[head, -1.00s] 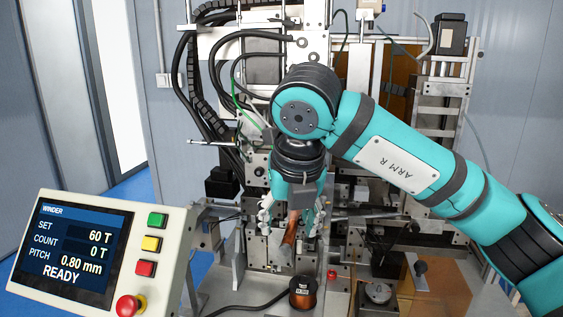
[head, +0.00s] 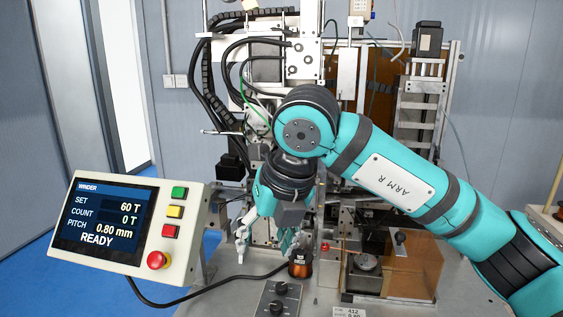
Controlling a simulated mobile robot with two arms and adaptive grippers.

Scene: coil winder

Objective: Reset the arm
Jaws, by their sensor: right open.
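My right arm, marked ARM R, comes in from the right and bends down in front of the winder (head: 250,70). Its gripper (head: 264,246) points down with its fingers spread apart, and I see nothing held between them. A dark spool with copper wire (head: 300,265) stands on the bench just right of the fingertips. I cannot tell whether the right finger touches it. The control panel (head: 128,225) at the left reads READY, SET 60 T, COUNT 0 T, PITCH 0.80 mm. My left gripper is not in view.
The panel has green, yellow and red buttons and a red emergency knob (head: 158,260). A black knob box (head: 276,300) sits at the front of the bench. An amber clear guard (head: 408,268) stands at the right. A black cable runs across the bench.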

